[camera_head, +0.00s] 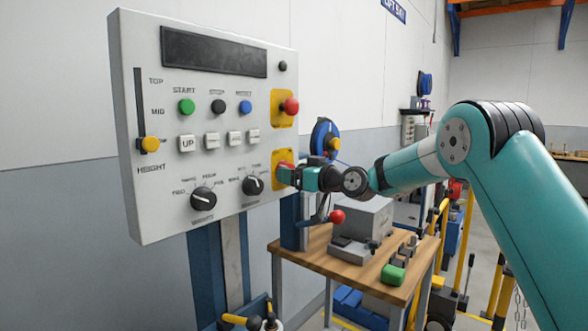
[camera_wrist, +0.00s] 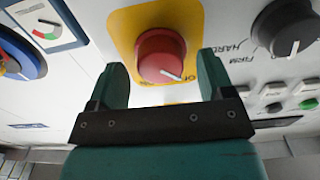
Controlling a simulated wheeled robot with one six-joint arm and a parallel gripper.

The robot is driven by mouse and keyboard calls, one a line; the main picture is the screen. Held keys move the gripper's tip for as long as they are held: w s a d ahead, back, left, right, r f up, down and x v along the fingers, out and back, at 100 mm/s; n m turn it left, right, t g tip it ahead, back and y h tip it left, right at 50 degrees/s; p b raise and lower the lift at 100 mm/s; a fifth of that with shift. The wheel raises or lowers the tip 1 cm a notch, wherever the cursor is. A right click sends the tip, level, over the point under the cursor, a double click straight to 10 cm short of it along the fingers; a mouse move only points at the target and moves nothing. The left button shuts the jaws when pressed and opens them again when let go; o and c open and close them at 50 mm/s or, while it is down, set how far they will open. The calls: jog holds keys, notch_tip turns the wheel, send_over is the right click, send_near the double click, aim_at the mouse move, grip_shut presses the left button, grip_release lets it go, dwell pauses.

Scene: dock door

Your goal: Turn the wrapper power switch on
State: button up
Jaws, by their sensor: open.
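The power switch is a red round knob (camera_wrist: 162,52) with a white pointer mark, on a yellow plate (camera_wrist: 124,28) on the control panel. In the wrist view its pointer aims to the lower right, towards a partly hidden label that I cannot read fully. My gripper (camera_wrist: 162,76) is open, with one teal finger on each side of the knob. Gaps show between fingers and knob, so I see no grip. In the head view my gripper (camera_head: 287,175) reaches the panel's right edge from the right and hides most of the knob; the yellow plate (camera_head: 280,156) shows around it.
The grey control panel (camera_head: 150,205) carries a red mushroom button (camera_head: 291,107) above the switch and black dials (camera_head: 203,199) to its left. Below my arm stands a wooden table (camera_head: 330,262) with a grey machine and a green block (camera_head: 393,274).

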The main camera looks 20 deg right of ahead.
jog(key=shift+w+a, duration=0.15)
jog(key=shift+w, duration=0.05)
jog(key=c, duration=0.9)
